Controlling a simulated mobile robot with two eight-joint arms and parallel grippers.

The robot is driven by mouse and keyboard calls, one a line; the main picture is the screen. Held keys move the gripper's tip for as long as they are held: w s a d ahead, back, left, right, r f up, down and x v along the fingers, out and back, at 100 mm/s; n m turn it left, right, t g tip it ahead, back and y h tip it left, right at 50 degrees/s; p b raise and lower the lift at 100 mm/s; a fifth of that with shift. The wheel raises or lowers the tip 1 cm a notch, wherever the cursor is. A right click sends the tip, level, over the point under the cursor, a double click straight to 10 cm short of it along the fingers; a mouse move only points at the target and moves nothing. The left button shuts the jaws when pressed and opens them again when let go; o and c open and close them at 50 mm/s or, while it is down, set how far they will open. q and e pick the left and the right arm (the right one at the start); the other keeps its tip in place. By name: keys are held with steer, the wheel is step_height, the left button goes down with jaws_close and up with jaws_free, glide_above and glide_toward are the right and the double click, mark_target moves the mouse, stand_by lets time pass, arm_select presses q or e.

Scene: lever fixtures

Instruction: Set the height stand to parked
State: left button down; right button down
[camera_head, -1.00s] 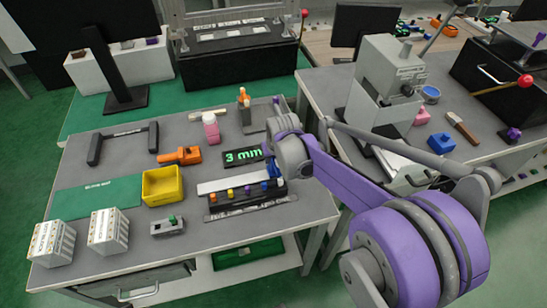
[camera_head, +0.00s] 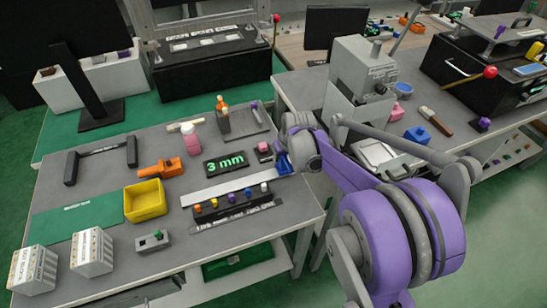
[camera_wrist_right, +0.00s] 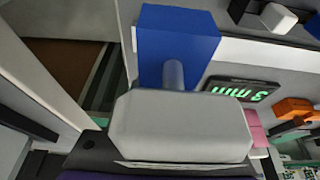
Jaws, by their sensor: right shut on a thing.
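My left gripper is out of view.
A strip of several coloured knobs (camera_head: 232,200) lies just in front of the rail. A grey press (camera_head: 362,75) stands on the bench to the right.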

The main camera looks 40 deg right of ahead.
steer(key=shift+d, duration=0.2)
steer(key=c, duration=0.9)
jaws_free()
steer(key=o, duration=0.3)
steer(key=shift+d, duration=0.15)
steer(key=shift+o, duration=0.2)
steer(key=p+v, duration=0.1)
steer(key=v, duration=1)
steer(key=shift+s+p, duration=0.1)
steer(key=shift+p, duration=0.2)
